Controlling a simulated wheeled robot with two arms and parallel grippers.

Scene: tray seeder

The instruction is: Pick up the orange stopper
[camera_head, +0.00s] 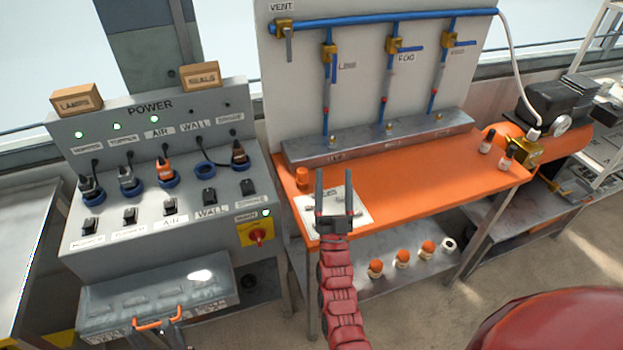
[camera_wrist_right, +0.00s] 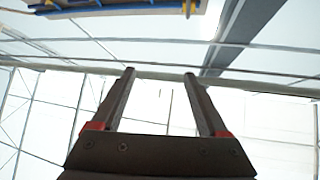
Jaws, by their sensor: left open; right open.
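An orange stopper-like piece (camera_head: 302,178) stands on the left end of the orange bench top in the head view. Several round orange-topped pieces (camera_head: 402,256) sit on the lower shelf; I cannot tell which is the task's stopper. My right gripper (camera_head: 335,193) is open and empty, above the front left of the bench, to the right of the upright orange piece and apart from it. Its open fingers also show in the right wrist view (camera_wrist_right: 160,85), with nothing between them. My left gripper (camera_head: 166,334) is partly visible at the bottom edge, open, by an orange handle.
A white sheet (camera_head: 352,212) lies on the orange bench (camera_head: 420,175). Behind it stand a grey metal block (camera_head: 375,140) and a board with blue pipes (camera_head: 370,20). Two small bottles (camera_head: 487,142) stand at the right end. A grey power console (camera_head: 160,200) is at the left.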

